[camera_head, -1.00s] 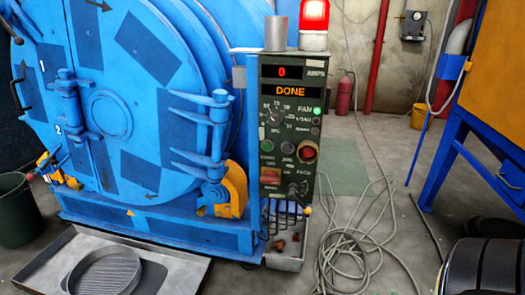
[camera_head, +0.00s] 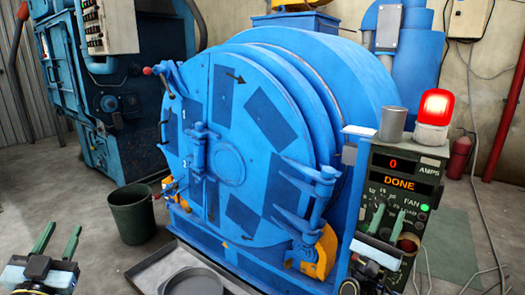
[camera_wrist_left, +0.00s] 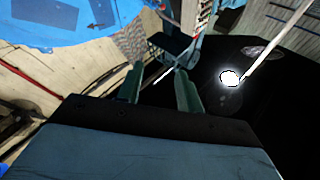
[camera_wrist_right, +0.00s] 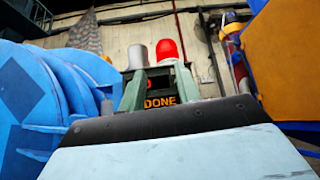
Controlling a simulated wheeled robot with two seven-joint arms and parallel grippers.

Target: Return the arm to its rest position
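My left gripper (camera_head: 63,226) is raised at the lower left of the head view. Its two green fingers are apart with nothing between them, as the left wrist view (camera_wrist_left: 157,78) also shows. My right gripper (camera_head: 389,214) is in front of the control panel (camera_head: 433,167) in the head view and hides part of its lower controls. In the right wrist view its fingers (camera_wrist_right: 160,78) are apart and empty, with the panel's DONE display (camera_wrist_right: 160,102) behind them. I cannot tell how far the right fingers are from the panel.
The blue drum machine (camera_head: 235,130) stands ahead with its round door shut. A red beacon (camera_head: 435,107) glows on the panel beside a grey cylinder (camera_head: 392,124). A dark green bin (camera_head: 132,213) stands on the floor at left. A grey tray (camera_head: 150,266) lies before the machine.

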